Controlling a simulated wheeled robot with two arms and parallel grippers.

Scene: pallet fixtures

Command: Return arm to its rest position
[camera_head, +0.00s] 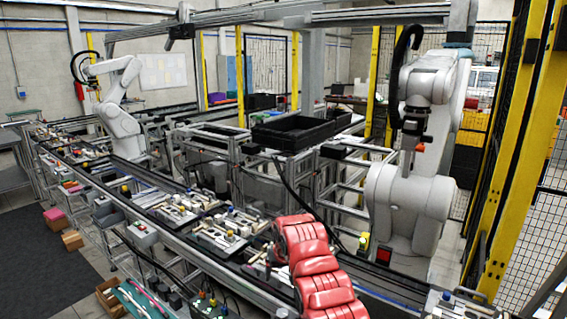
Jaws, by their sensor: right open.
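My right arm, with red segmented covers, comes in from the bottom edge right of centre and reaches up over the near conveyor line. My right gripper (264,264) is small and partly hidden at the left side of the red arm. It is open, and I see nothing held in it. It is close above the line, beside the pallet fixtures (218,236); whether it touches any of them I cannot tell. My left arm and left gripper are out of view.
The conveyor line (170,225) runs from the far left to the bottom right, carrying several fixtures. A white robot arm (415,190) stands close at right, another (118,105) at far left. Black trays (292,131) sit behind the line. Yellow posts (510,150) bound the right.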

